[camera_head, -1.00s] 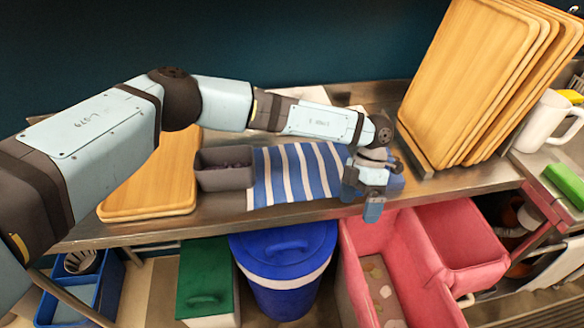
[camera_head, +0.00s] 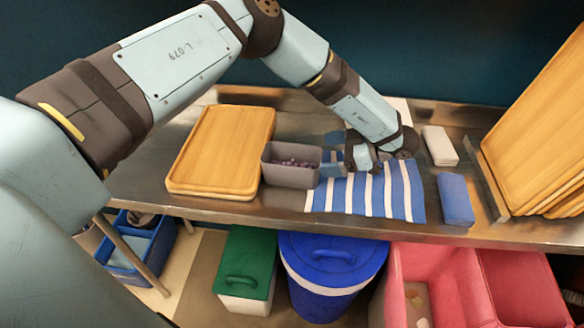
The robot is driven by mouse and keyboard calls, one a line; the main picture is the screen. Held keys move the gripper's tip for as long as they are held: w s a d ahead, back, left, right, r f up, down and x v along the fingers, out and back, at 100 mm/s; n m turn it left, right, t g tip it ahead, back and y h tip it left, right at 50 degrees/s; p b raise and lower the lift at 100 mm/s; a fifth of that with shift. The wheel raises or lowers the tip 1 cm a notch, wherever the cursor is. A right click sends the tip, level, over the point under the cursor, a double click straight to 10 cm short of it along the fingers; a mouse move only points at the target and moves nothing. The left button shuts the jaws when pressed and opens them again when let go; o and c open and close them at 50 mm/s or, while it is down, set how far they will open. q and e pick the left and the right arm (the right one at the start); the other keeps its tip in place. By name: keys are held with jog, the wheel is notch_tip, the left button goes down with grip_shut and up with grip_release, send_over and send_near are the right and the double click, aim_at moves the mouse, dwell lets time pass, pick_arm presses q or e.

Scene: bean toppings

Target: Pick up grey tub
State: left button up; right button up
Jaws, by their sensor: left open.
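The grey tub (camera_head: 290,176) stands upright on the metal counter and holds small dark purple beans. It sits between a wooden tray on its left and a striped cloth on its right. My left gripper (camera_head: 335,161) is open, pointing left, with its fingers at the tub's right end. Whether a finger touches the tub or reaches over its rim I cannot tell. My right gripper is not in view.
The wooden tray (camera_head: 222,150) lies close to the tub's left side. The blue and white striped cloth (camera_head: 372,192) lies under my wrist. A blue block (camera_head: 455,199), a white block (camera_head: 440,146) and upright wooden boards (camera_head: 540,130) stand right. Bins sit below the counter's front edge.

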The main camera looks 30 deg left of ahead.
aim_at(310, 157)
pick_arm(q)
jog(key=x, duration=0.5)
jog(key=shift+a+f, duration=0.3)
jog(key=shift+f, duration=0.05)
jog(key=shift+d, duration=0.1)
jog(key=c, duration=0.7)
